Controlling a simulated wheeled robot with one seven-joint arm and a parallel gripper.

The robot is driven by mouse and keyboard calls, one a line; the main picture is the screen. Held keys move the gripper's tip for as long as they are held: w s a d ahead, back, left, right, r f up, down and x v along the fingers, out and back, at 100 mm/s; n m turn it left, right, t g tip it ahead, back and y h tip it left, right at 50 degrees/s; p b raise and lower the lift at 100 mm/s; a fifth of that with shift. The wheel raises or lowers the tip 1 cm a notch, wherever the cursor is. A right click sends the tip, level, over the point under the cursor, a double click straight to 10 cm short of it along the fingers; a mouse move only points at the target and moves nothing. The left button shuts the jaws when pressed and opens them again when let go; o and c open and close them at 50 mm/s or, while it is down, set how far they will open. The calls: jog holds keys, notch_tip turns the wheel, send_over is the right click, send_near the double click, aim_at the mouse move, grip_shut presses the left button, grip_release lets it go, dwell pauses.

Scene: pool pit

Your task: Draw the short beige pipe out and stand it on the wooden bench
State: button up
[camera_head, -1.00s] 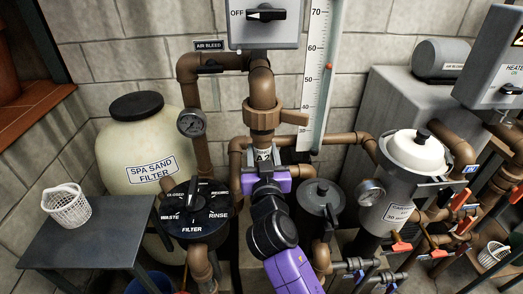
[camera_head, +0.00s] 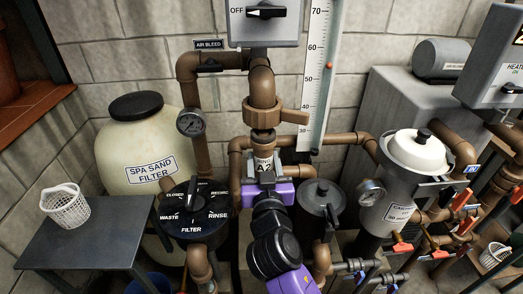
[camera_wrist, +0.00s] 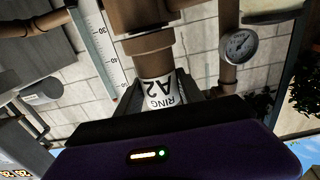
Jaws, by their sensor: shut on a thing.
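The short pipe (camera_head: 263,139) is upright below a brown union with a side handle (camera_head: 262,119), in the middle of the head view. It looks brownish, with a white label reading A2. My gripper (camera_head: 267,183) is shut around its lower part, which the jaws hide. In the wrist view, upside down, the pipe (camera_wrist: 148,43) and its white "RING A2" label stand between my gripper's jaws (camera_wrist: 158,112). Its collared end is close to the union; I cannot tell whether they touch. A reddish-brown wooden surface (camera_head: 22,122), perhaps the bench, shows at the far left.
A grey table (camera_head: 85,248) with a white basket (camera_head: 66,207) stands at the left. The sand filter (camera_head: 140,150), a black multiport valve (camera_head: 195,208), a pressure gauge (camera_head: 190,123) and brown pipes crowd around my gripper. A white canister (camera_head: 415,152) stands at the right.

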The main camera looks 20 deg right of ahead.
jog(key=b+v, duration=0.2)
jog(key=v, duration=0.8)
jog(key=shift+b, duration=0.4)
dwell(1.0)
jog(key=shift+s+a+r, duration=0.1)
jog(key=shift+s+r, duration=0.05)
